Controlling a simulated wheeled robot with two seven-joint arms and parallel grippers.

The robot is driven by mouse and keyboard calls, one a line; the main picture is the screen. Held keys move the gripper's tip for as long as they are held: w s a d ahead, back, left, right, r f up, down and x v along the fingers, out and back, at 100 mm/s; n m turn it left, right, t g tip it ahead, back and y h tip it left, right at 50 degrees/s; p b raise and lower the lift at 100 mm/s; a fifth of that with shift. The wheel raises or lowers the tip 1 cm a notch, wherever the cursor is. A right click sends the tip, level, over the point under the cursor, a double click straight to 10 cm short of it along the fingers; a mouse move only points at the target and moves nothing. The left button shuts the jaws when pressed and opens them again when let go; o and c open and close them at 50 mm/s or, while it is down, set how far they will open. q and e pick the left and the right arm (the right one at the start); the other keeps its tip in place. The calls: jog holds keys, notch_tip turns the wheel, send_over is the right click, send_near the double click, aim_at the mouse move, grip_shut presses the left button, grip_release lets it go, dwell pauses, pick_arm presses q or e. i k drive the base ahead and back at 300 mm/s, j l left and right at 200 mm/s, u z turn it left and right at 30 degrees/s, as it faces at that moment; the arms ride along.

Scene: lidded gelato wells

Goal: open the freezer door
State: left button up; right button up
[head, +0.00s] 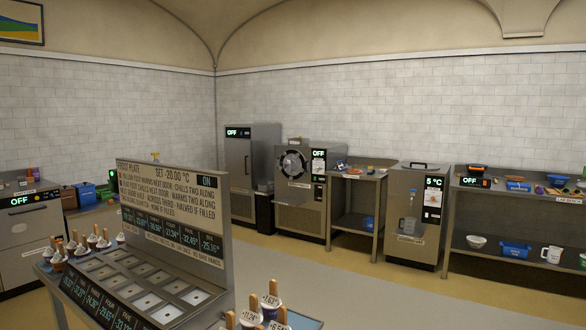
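A tall steel cabinet (258,155) with a dark "OFF" display stands near the far corner, against the back wall. It looks like the freezer, though I cannot read a label naming it. Its front door is shut, and a dark vertical handle (246,164) shows on it. The lower part of the cabinet is partly hidden behind the upright sign panel in front. Neither of my grippers is in view.
A frost plate counter (225,285) with an upright sign panel (165,215) and several stick treats fills the foreground. Right of the cabinet stand a steel machine (300,222), a shelf table (340,178) and a 5 °C unit (405,185). Open floor (350,290) lies before them.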

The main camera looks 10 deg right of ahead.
aim_at(297, 163)
jog(key=i+j+u, duration=0.2)
jog(key=j, duration=0.2)
jog(key=i+j+u, duration=0.15)
jog(key=j, duration=0.25)
jog(key=i+j+u, duration=0.95)
jog(key=i, duration=0.3)
jog(key=i+u, duration=0.15)
jog(key=i, duration=1.25)
jog(key=i+z, duration=0.1)
jog(key=i, duration=1.3)
jog(key=i+z, duration=0.8)
jog(key=i+j+z, duration=0.35)
jog(key=i, duration=0.2)
jog(key=i+l+z, duration=0.2)
jog(key=i+z, duration=0.3)
jog(key=i+l+z, duration=0.1)
jog(key=i+z, duration=0.2)
jog(key=z, duration=0.15)
jog(key=i+j+z, duration=0.1)
jog(key=i+z, duration=0.4)
jog(key=i+l+z, duration=0.15)
jog(key=i, duration=0.75)
jog(key=i+z, duration=0.15)
jog(key=i, duration=0.75)
jog(key=i+j+z, duration=0.2)
jog(key=i, duration=0.75)
